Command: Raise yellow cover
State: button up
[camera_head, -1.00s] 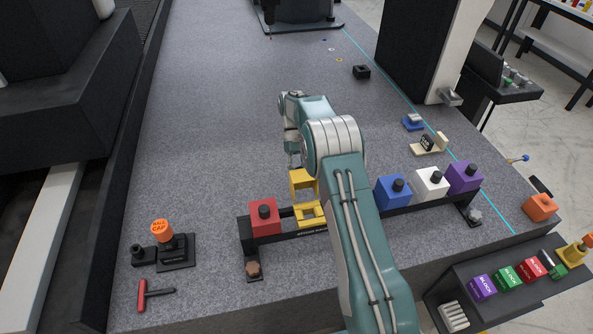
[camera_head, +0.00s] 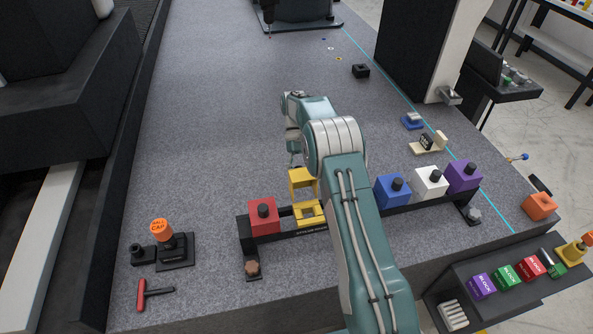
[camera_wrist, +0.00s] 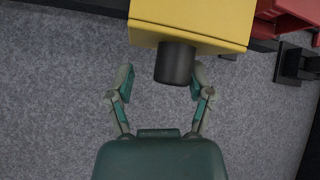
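The yellow cover (camera_head: 302,181) shows in the head view as a yellow piece standing above a yellow frame (camera_head: 310,212) on the long black rail. In the wrist view the yellow cover (camera_wrist: 195,20) fills the top, with a black knob (camera_wrist: 175,65) pointing toward my gripper. My gripper (camera_wrist: 161,82) is open, its two fingers apart on either side of the knob's end. The right finger is close to the knob; a clear gap shows at the left finger. Whether the right finger touches cannot be told. In the head view my arm hides part of the rail.
A red block (camera_head: 264,217) with a black knob sits left of the yellow frame. Blue (camera_head: 391,191), white (camera_head: 430,182) and purple (camera_head: 464,177) blocks sit to the right on the rail (camera_head: 418,198). The grey bed behind is mostly clear.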

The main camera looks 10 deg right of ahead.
jog(key=shift+a, duration=0.1)
jog(key=shift+w+a+r, duration=0.1)
jog(key=shift+a+r, duration=0.1)
jog(key=shift+r, duration=0.3)
notch_tip(320, 180, up, 9)
jog(key=shift+d, duration=0.25)
jog(key=shift+f, duration=0.1)
